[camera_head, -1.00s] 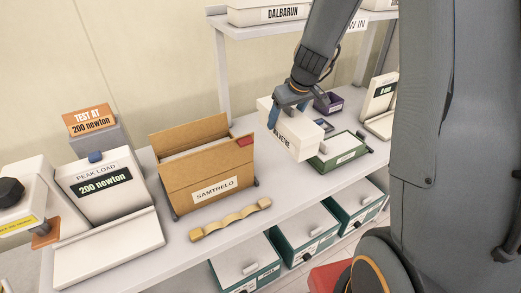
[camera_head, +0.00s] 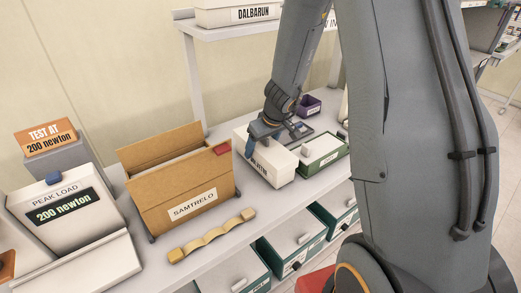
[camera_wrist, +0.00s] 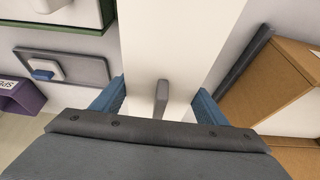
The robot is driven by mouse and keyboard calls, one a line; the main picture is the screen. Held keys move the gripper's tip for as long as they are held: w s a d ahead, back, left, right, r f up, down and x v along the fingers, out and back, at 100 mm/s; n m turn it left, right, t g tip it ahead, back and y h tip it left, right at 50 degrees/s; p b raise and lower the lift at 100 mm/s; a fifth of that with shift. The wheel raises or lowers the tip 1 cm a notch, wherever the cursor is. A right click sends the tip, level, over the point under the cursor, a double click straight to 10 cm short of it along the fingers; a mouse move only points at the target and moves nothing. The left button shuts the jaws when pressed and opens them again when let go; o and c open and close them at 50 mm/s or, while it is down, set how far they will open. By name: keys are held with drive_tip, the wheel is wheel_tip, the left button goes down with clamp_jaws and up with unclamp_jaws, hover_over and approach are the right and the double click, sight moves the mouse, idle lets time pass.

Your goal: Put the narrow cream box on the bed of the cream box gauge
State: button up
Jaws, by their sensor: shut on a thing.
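My gripper (camera_head: 268,131) is shut on a narrow cream box (camera_head: 277,168) with a dark-lettered label on its end. The box is low over the bench, between the cardboard carton and the green tray; I cannot tell whether it touches the bench. In the wrist view the box (camera_wrist: 160,35) runs between the blue fingers (camera_wrist: 158,98), with a grey knob on its top. A cream gauge (camera_head: 73,208) reading "PEAK LOAD 200 newton" stands at the left, its flat bed (camera_head: 90,268) in front. Another cream device (camera_head: 343,108) at the right is almost wholly hidden by my arm.
An open cardboard carton (camera_head: 165,190) marked SAMTRELO stands left of the held box, with a wavy yellow piece (camera_head: 212,237) before it. A green tray (camera_head: 325,165) is close on the right, a purple bin (camera_head: 308,105) behind. Green-fronted drawers (camera_head: 300,250) sit below.

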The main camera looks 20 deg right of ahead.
drive_tip(key=shift+f, duration=0.25)
drive_tip(key=o, duration=1.3)
drive_tip(key=shift+r, duration=0.15)
